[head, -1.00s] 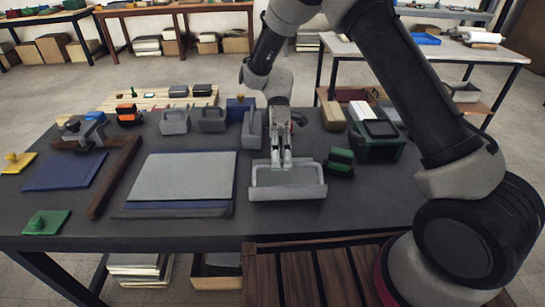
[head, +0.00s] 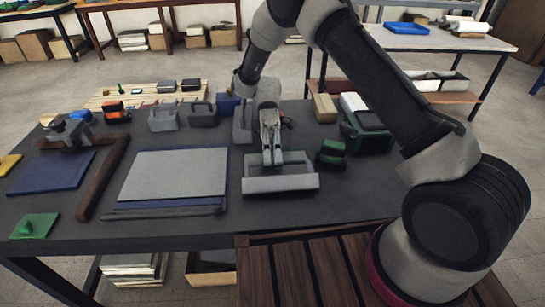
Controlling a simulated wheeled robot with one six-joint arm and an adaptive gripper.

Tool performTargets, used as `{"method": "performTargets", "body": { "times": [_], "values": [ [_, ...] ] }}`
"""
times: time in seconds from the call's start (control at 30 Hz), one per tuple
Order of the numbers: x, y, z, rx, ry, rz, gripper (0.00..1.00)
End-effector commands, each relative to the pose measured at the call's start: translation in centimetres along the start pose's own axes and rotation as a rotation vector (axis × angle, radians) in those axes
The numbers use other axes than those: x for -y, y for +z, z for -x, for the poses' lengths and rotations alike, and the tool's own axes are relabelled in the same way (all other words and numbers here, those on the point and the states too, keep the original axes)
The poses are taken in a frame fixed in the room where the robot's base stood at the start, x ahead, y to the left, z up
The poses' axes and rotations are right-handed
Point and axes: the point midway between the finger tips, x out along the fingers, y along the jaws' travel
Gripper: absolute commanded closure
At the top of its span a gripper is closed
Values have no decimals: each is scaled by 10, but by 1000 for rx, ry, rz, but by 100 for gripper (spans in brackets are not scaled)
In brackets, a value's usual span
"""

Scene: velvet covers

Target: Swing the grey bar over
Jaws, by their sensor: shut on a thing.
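My gripper (head: 272,162) points down in the right middle of the dark table and is shut on the grey bar. The grey bar (head: 280,184) is a wide piece with raised ends and a long front edge, and the gripper meets it behind that edge. The exact spot of the grip is partly hidden by the fingers. The bar looks close to the table, but I cannot tell whether it touches it. To the left, a grey plate (head: 178,173) lies over a blue one (head: 150,206), apart from the bar.
A green and black block (head: 332,152) stands close right of the bar, with a dark green bin (head: 367,133) behind. Grey handled blocks (head: 164,117) stand at the back. A brown L-shaped frame (head: 102,187) lies left. Bare tabletop (head: 330,205) shows at the front right.

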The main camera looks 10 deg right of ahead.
Motion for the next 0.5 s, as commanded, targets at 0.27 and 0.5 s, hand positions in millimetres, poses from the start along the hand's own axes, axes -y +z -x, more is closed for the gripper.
{"method": "performTargets", "body": {
  "times": [0.27, 0.5],
  "values": [
    [0, 0, 2, -2, 3, 1, 100],
    [0, 0, 2, -1, 3, 1, 65]
  ]
}}
